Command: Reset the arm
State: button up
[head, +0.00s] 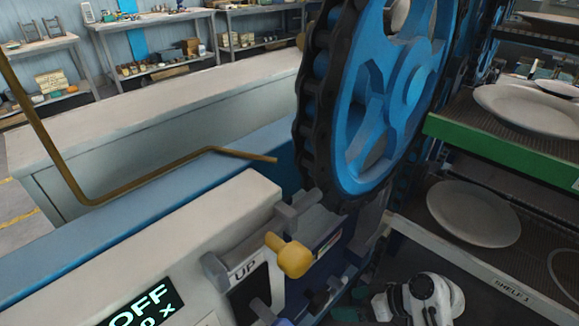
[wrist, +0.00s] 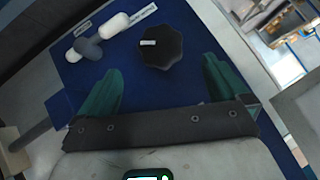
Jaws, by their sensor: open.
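My gripper (wrist: 160,66) shows in the wrist view with its two green fingers spread wide apart. It is open and nothing is held between the fingers. A black lobed knob (wrist: 160,48) on a dark blue panel (wrist: 70,98) lies beyond the gap between the fingertips; I cannot tell how far off it is. A white and grey handle (wrist: 105,35) is on the same panel, up and left of the knob.
A big blue wheel with a black chain (head: 355,95) stands in the middle of the head view. Shelves with plates (head: 472,214) are at right. A yellow-tipped lever (head: 294,258) and a brass bent rod (head: 75,185) stick out at the front left. Workbenches (head: 155,68) stand behind.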

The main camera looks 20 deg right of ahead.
jog(key=s+d+r+m+g+h+p, duration=0.1)
jog(key=s+r+m+g+h+p, duration=0.1)
jog(key=s, duration=0.9)
jog(key=s+d+r+m+g+h+p, duration=0.1)
jog(key=s+h, duration=0.5)
jog(key=s, duration=0.6)
notch_tip(320, 180, up, 4)
jog(key=shift+s+f+m+g+p, duration=0.2)
jog(key=shift+m+g+p, duration=0.5)
jog(key=shift+g+p, duration=0.35)
